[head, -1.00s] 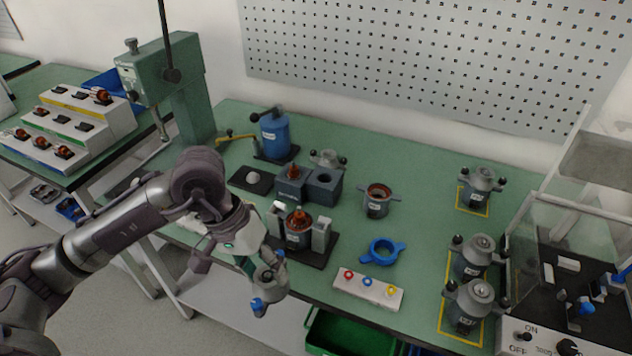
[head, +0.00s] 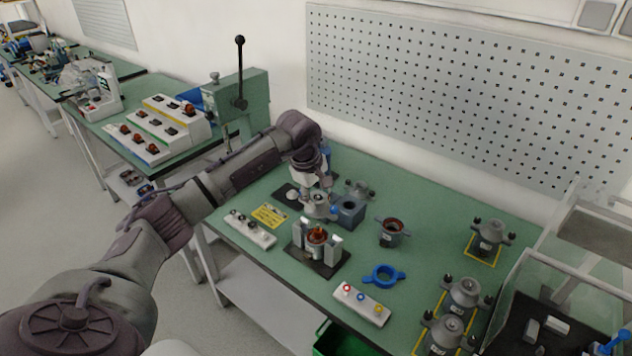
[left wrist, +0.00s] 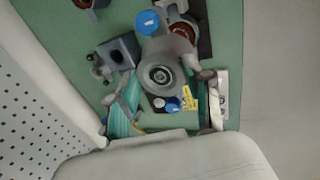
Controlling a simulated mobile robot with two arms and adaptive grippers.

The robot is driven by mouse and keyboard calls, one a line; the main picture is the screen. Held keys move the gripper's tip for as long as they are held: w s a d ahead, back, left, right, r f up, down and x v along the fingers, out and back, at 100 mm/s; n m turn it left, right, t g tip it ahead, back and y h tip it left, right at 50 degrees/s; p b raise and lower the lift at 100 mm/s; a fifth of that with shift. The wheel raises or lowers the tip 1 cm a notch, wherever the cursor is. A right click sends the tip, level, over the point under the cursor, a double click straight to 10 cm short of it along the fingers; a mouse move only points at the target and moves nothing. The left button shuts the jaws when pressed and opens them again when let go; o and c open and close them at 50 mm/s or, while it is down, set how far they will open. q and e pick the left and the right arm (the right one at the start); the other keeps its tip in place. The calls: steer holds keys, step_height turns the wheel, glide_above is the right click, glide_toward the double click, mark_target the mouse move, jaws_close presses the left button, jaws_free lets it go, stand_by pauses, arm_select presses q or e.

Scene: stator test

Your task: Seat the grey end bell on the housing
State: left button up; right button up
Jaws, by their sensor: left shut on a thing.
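My left gripper (head: 318,192) is shut on the grey end bell (head: 317,206), a round part with blue knobs. The left wrist view shows the end bell (left wrist: 160,74) between the fingers, its round centre facing the camera. It is over the rear left of the table, beside the blue-grey block with a hole (head: 349,210); its exact height is unclear. A housing with copper windings on top (head: 317,238) stands upright between two pale blocks on a dark plate. A second grey eared housing (head: 393,233) stands to its right, open at the top. My right gripper is out of view.
A blue ring (head: 383,276) and a white strip with coloured rings (head: 362,304) lie at the front. Grey assembled units (head: 489,236) stand on yellow-marked spots at right, near a clear-walled station. A green press (head: 243,95) stands behind my arm.

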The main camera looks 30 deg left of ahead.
arm_select(q)
steer(key=shift+w+a+r, duration=0.1)
steer(key=shift+w+a, duration=0.1)
steer(key=shift+f+b, duration=1.4)
steer(key=shift+f, duration=1.1)
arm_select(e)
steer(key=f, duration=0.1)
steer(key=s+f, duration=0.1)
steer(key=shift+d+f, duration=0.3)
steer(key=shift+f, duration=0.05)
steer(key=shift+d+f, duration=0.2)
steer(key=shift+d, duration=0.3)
